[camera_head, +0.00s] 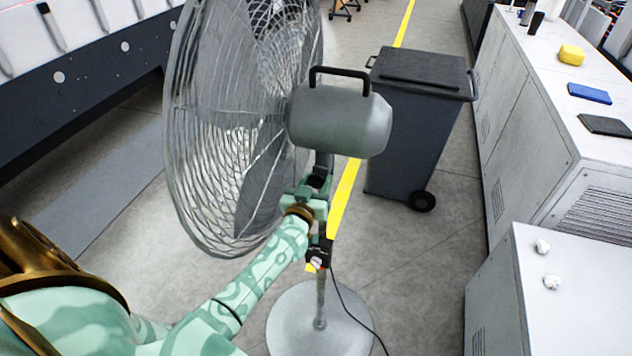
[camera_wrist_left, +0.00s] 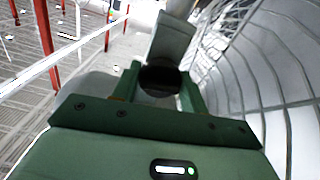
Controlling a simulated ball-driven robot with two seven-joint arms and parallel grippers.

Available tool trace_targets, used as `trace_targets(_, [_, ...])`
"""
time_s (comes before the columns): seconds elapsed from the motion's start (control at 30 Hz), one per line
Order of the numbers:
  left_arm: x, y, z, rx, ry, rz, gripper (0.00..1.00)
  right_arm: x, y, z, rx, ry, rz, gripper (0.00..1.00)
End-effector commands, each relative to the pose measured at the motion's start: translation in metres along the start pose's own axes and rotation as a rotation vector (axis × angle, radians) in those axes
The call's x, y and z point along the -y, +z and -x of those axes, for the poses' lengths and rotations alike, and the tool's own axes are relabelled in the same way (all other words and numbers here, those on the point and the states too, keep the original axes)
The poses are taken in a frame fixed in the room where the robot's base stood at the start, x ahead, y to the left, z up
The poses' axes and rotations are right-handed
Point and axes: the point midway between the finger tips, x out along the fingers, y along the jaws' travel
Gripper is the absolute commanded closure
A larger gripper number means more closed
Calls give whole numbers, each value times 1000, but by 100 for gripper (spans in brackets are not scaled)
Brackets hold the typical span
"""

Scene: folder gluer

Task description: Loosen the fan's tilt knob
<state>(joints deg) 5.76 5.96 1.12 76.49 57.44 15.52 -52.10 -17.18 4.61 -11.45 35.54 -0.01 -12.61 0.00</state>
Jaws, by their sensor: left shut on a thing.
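The pedestal fan (camera_head: 340,118) stands on a round grey base (camera_head: 318,320), with its wire cage facing left and its grey motor housing on the right. My left gripper (camera_head: 316,186) is at the neck below the motor housing. In the left wrist view the gripper (camera_wrist_left: 160,85) has its fingers on either side of a dark round knob (camera_wrist_left: 160,80), shut on it. In the head view the fingers hide most of the tilt knob. The wire cage also shows close on the right of the left wrist view (camera_wrist_left: 265,70). My right gripper is not in view.
A dark wheeled bin (camera_head: 415,130) stands behind the fan to the right. A black control box (camera_head: 318,254) sits on the pole, and a cable runs down to the floor. White cabinets (camera_head: 560,160) line the right. The grey floor between is mostly clear.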

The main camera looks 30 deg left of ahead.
Motion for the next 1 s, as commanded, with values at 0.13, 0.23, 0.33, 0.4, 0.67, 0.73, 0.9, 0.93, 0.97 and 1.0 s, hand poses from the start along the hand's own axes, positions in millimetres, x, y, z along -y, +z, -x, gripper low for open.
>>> trace_targets(0.13, [0,0,0,3,1,109,79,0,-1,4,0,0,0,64])
trace_targets(0.23, [0,0,0,2,1,200,79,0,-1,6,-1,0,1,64])
trace_targets(0.33, [0,0,0,2,0,296,79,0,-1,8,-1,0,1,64])
trace_targets(0.4, [0,0,0,3,0,361,79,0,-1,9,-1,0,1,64])
trace_targets(0.67, [0,0,0,2,0,609,79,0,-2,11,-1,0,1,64])
trace_targets(0.73, [0,1,0,2,0,676,79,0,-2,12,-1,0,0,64])
trace_targets(0.9, [0,1,0,3,0,837,79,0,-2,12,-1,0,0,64])
trace_targets(0.93, [0,1,0,3,0,865,79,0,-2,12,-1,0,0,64])
trace_targets(0.97, [0,2,0,3,0,894,79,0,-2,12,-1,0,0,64])
trace_targets(1.0, [0,2,0,3,0,932,79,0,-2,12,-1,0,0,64])
